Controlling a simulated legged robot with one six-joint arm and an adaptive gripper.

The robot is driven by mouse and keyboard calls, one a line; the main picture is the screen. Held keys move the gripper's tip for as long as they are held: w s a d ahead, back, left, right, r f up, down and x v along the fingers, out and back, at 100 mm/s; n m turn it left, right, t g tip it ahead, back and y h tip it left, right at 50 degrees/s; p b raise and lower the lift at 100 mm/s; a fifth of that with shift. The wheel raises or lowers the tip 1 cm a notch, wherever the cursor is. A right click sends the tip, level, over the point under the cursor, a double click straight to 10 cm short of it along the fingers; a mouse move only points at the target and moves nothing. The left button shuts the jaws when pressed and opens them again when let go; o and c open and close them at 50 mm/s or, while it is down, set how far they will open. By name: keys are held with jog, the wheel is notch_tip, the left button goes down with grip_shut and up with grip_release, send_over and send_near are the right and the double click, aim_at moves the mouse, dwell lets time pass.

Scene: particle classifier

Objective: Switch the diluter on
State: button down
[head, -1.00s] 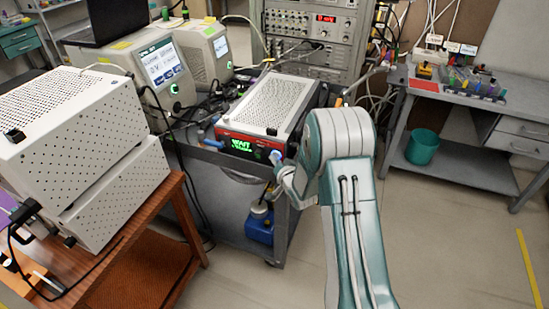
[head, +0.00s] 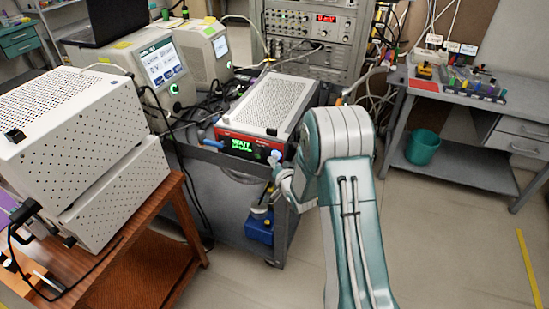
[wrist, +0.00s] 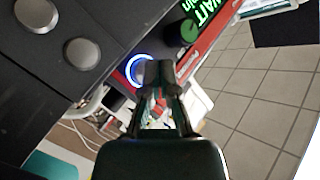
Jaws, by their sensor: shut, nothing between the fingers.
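The diluter is probably the box with a perforated white top and a red front (head: 230,133) on the grey cart in the head view. Its green display (head: 243,145) is lit and reads "WAIT". In the wrist view, the red front panel (wrist: 212,38) shows with the green text, a dark green knob (wrist: 189,31) and a round button with a lit blue-white ring (wrist: 131,73). My gripper (wrist: 160,70) is shut and empty, its tips overlapping the right side of that ring. Whether they touch the button cannot be told. My arm reaches the front's right end in the head view.
The grey cart (head: 228,190) carries the box, with a blue container (head: 260,226) below. White perforated boxes (head: 70,115) stand on a wooden table at left. Grey instruments with screens (head: 160,70) and cables crowd behind. The floor at right is clear.

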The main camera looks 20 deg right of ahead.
jog(key=shift+s+a, duration=0.3)
jog(key=shift+s, duration=0.05)
jog(key=s+a, duration=0.1)
jog(key=s, duration=0.1)
jog(key=s+a, duration=0.2)
dwell(0.5)
dwell(0.6)
